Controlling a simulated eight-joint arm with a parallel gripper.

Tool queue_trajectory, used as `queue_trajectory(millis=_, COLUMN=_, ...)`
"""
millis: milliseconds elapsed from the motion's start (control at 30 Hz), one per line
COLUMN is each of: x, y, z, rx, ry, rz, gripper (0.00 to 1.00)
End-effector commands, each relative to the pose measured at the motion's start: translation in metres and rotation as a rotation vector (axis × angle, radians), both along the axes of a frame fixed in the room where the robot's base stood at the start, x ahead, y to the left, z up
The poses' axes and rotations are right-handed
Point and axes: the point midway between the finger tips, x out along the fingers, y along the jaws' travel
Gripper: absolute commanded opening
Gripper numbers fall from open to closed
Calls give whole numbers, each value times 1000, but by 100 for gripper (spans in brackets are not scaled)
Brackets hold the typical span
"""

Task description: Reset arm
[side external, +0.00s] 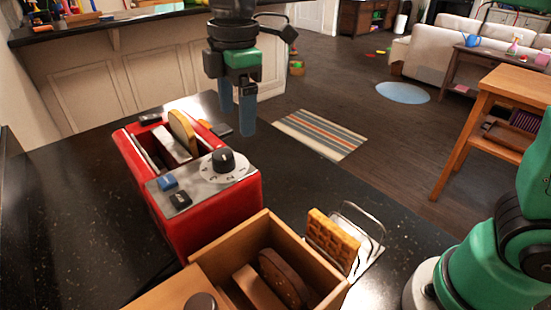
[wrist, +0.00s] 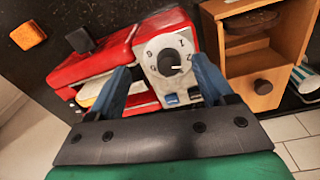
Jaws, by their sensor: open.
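My gripper (side external: 237,118) hangs in the air in the side external view, fingers pointing down and apart, with nothing between them. It is beyond the red toaster (side external: 213,212) and above the counter's far edge. In the wrist view my gripper (wrist: 160,66) shows two blue fingers spread, with the toaster (wrist: 178,28) behind them. The toaster has a dial and blue and black buttons. A yellowish bread slice (side external: 183,132) stands in one toaster slot. No contact between fingers and toaster is visible.
A wooden box (side external: 266,220) holding brown items stands in front of the toaster. A waffle (side external: 333,238) stands in a wire rack (side external: 368,246) beside it. An orange piece (wrist: 28,35) shows in the wrist view. The dark counter (side external: 75,215) is clear on the left.

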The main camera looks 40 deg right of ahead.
Motion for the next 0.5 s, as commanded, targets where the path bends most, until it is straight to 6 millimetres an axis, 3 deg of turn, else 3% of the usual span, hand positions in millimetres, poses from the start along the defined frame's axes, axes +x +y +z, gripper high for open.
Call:
queue_trajectory(millis=100, x=-15, y=-34, z=-7, rx=57, ry=-112, rz=-313, gripper=74)
queue_trajectory(millis=300, x=-45, y=-83, z=-35, rx=207, ry=-296, rz=-842, gripper=74)
queue_trajectory(millis=500, x=-70, y=-111, z=-66, rx=364, ry=-418, rz=-1212, gripper=74)
